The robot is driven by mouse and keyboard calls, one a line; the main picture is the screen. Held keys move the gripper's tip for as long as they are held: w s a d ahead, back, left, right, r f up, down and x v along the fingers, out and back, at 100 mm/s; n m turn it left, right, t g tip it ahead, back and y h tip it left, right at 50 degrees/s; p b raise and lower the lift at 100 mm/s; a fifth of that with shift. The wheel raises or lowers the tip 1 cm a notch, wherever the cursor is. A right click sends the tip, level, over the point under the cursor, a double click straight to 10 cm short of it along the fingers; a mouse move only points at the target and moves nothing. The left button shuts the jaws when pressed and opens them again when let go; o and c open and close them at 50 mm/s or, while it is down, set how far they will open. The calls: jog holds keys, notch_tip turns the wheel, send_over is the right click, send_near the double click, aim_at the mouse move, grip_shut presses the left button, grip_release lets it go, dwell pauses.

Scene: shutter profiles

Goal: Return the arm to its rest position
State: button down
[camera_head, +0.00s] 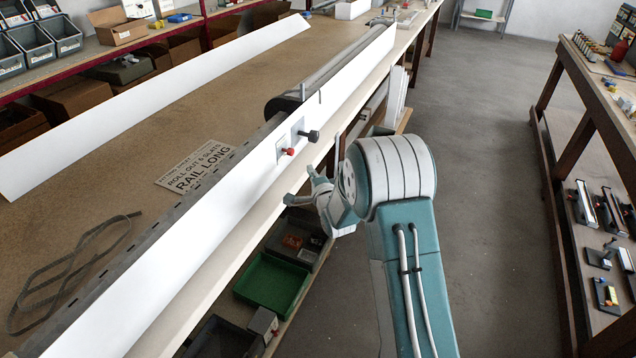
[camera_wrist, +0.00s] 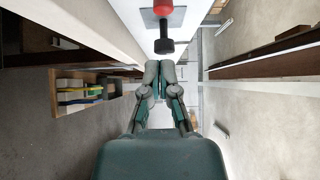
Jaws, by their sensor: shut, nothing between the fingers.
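My arm reaches up from the bottom of the head view, teal and white. It bends over the aisle beside the long bench. My gripper (camera_head: 303,186) is beside the bench's white front rail (camera_head: 230,188), with nothing seen in it. In the wrist view my gripper (camera_wrist: 159,69) has its fingers together and empty. A red knob (camera_head: 289,152) and a black knob (camera_head: 312,136) sit on a small plate on the rail. In the wrist view the red knob (camera_wrist: 163,8) and black knob (camera_wrist: 164,46) appear just beyond the fingertips, apart from them.
The bench top (camera_head: 120,160) carries a "RAIL LONG" sign (camera_head: 197,166), a grey strap loop (camera_head: 72,270) and a long white profile (camera_head: 150,98). A green tray (camera_head: 271,283) sits below the bench. A second bench (camera_head: 603,110) stands right. The floor aisle (camera_head: 480,150) between is clear.

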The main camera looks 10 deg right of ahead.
jog(key=s+d+r+n+g+h, duration=0.35)
jog(key=s+r+n+g, duration=0.3)
jog(key=s+r, duration=0.85)
jog(key=s+n+g, duration=0.5)
jog(key=s+n, duration=0.4)
jog(key=s, duration=2)
jog(key=shift+r+n+g+y, duration=0.3)
jog(key=shift+n+g+y, duration=0.05)
